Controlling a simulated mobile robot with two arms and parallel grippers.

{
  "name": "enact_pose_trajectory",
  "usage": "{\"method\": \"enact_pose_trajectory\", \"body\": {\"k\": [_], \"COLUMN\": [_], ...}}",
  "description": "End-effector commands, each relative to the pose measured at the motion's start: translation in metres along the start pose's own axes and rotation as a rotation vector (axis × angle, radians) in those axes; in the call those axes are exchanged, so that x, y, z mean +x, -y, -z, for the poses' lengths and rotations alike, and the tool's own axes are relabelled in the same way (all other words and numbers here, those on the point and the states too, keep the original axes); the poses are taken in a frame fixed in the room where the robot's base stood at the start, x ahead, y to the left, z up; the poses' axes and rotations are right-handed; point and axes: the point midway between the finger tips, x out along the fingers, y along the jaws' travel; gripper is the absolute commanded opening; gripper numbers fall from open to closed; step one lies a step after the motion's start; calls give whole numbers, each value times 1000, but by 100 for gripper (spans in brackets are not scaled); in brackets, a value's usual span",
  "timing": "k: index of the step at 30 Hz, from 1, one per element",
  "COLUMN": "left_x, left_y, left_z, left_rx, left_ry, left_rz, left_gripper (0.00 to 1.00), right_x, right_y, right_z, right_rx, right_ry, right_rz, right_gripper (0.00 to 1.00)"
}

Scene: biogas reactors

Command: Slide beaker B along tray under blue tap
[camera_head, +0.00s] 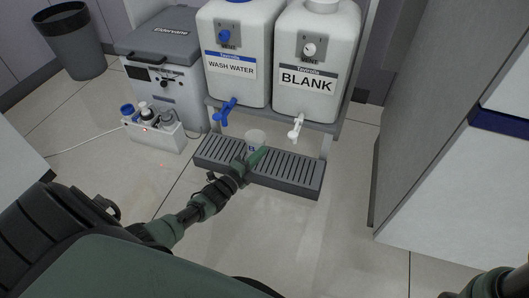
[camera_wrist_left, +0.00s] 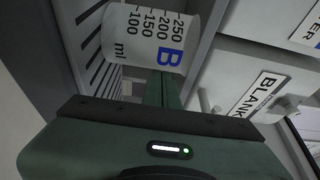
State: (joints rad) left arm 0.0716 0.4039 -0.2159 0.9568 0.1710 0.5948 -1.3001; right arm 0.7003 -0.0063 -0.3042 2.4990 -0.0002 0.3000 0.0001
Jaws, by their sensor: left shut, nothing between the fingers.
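Beaker B (camera_head: 256,137) is a clear beaker with a blue letter B, standing upright on the grey slatted tray (camera_head: 292,179). It stands between the blue tap (camera_head: 226,110) on its left and the white tap (camera_head: 296,127) on its right. My right gripper is not in view.
The wash water container (camera_head: 234,55) and the BLANK container (camera_head: 314,70) stand on a rack above the tray. A grey cool box (camera_head: 165,70) and a small white bottle holder (camera_head: 155,136) are left. A grey cabinet (camera_head: 425,120) is right. Floor in front is clear.

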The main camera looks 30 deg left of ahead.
Motion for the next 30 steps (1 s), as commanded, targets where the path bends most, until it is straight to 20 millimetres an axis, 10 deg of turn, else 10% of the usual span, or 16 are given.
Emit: {"method": "enact_pose_trajectory", "body": {"k": [12,30], "left_x": [-31,-30], "left_y": [-2,0], "left_z": [-88,-91], "left_rx": [4,0], "left_ry": [0,-1], "left_rz": [-2,0], "left_gripper": [0,0], "right_x": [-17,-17], "right_y": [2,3], "right_z": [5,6], "right_rx": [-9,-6], "right_ry": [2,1], "right_rz": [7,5], "right_gripper": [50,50]}}
